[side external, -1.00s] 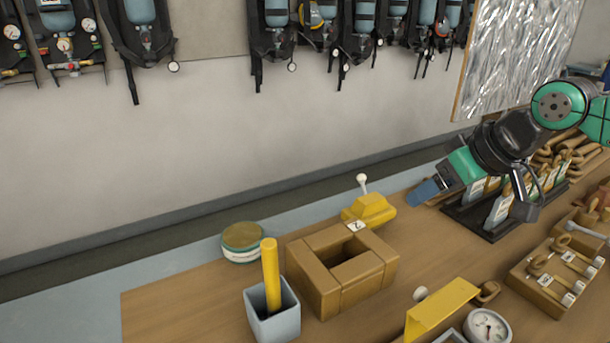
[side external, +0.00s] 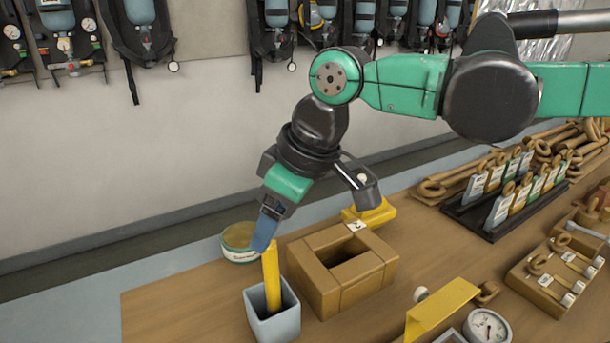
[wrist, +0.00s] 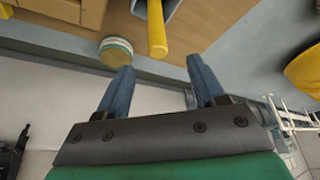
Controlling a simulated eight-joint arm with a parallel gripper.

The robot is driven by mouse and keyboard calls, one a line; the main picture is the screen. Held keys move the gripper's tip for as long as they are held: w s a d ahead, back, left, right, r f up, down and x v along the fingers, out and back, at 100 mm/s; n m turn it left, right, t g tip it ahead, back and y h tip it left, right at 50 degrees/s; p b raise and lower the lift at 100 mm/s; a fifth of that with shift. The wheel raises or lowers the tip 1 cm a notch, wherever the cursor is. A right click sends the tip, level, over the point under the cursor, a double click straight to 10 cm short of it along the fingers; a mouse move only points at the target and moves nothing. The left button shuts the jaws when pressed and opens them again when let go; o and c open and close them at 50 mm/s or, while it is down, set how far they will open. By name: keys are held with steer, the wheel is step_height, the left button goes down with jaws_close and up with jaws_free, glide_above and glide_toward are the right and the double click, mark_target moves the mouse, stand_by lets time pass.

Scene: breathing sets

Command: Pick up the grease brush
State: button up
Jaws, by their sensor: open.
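The grease brush shows as a yellow handle (side external: 271,277) standing upright, slightly tilted, in a light grey square cup (side external: 289,322) near the front left of the bench. Its lower end is hidden in the cup. My gripper (side external: 264,238) is just above and behind the handle's top, with blue fingers pointing down. In the wrist view my gripper (wrist: 163,76) is open and empty, its two fingers well apart. The yellow handle (wrist: 157,30) lies ahead of the gap between them, beyond the fingertips.
A round tin (side external: 238,242) stands just behind the cup. A brown hollow square block (side external: 318,283) is close on the cup's right, with a yellow lever piece (side external: 384,216) behind it. A tag rack (side external: 490,207) and a gauge (side external: 487,326) are farther right.

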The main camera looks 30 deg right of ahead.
mark_target(265, 256)
steer(key=shift+x, duration=3.55)
steer(key=shift+s+d+f, duration=0.1)
steer(key=shift+s+d, duration=0.1)
steer(key=shift+d, duration=0.05)
jaws_close()
